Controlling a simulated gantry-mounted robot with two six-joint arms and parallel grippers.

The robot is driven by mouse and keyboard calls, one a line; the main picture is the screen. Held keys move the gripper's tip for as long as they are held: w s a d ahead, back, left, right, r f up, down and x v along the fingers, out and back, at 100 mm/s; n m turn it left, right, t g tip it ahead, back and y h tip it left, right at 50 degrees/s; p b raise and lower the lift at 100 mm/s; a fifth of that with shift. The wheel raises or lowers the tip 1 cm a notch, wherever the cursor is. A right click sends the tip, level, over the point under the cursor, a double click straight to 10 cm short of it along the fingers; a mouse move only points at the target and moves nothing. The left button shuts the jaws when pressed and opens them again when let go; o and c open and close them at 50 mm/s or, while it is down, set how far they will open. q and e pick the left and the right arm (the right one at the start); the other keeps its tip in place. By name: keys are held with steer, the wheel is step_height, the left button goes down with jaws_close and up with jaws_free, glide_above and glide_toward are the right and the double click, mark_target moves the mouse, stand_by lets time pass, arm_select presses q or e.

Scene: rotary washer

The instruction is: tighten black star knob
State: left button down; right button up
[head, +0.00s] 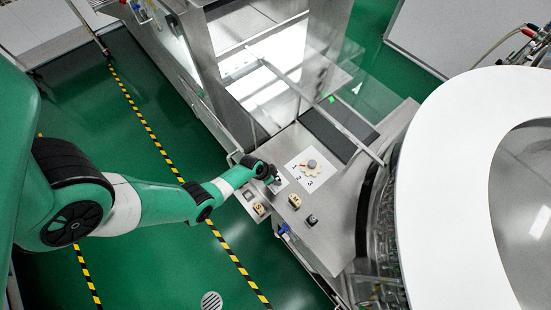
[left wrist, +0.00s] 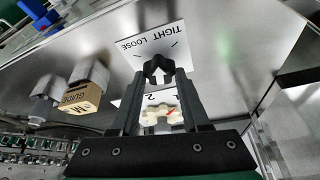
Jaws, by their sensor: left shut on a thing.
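In the head view my left gripper (head: 273,179) reaches the steel machine top from the left. There the knob is mostly hidden by the gripper.
A pale star dial (head: 310,170) on a numbered white plate stands close by. A metal rail (head: 325,105) and a large white ring (head: 445,160) bound the steel top.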

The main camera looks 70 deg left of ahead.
arm_select(q)
steer(key=shift+m+h+b, duration=0.3)
steer(key=shift+m+h, duration=0.2)
steer(key=shift+m, duration=0.7)
steer(key=shift+a+m+h, duration=0.1)
steer(key=shift+m+h, duration=0.3)
steer(key=shift+m, duration=0.7)
steer(key=shift+c, duration=1.9)
jaws_free()
steer(key=p+v, duration=0.7)
steer(key=shift+r+p, duration=0.25)
steer(key=shift+p, duration=0.15)
